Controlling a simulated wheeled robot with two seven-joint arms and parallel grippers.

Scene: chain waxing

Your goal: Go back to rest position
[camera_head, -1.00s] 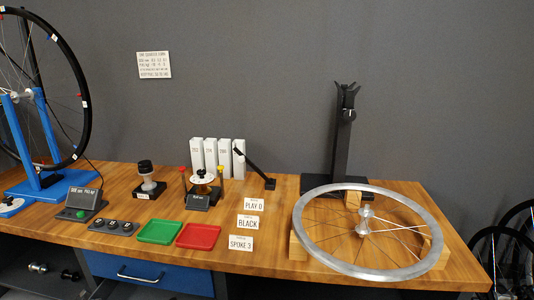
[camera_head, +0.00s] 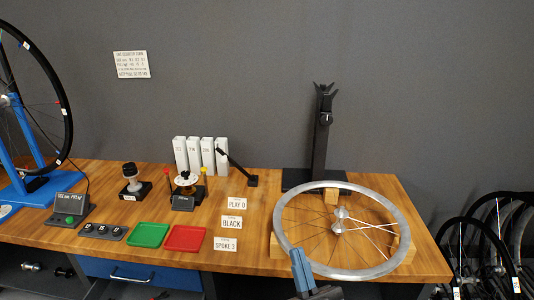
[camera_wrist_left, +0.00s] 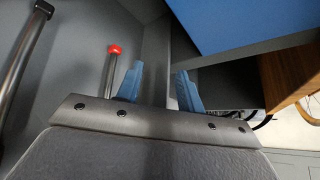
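My right gripper (camera_head: 303,268) shows at the bottom edge of the head view, in front of the wheel rim, with a blue finger pointing up. My left gripper is outside the head view. In the left wrist view my left gripper (camera_wrist_left: 160,70) has its two blue fingers apart with nothing between them. It is beside a blue drawer front (camera_wrist_left: 240,25), away from the benchtop items.
A spoked wheel (camera_head: 398,212) lies on wooden blocks at the right of the wooden bench (camera_head: 120,205). A dark stand (camera_head: 321,150) rises behind it. Green (camera_head: 148,225) and red (camera_head: 200,230) trays lie left. A red-capped rod (camera_wrist_left: 113,52) is near the left gripper.

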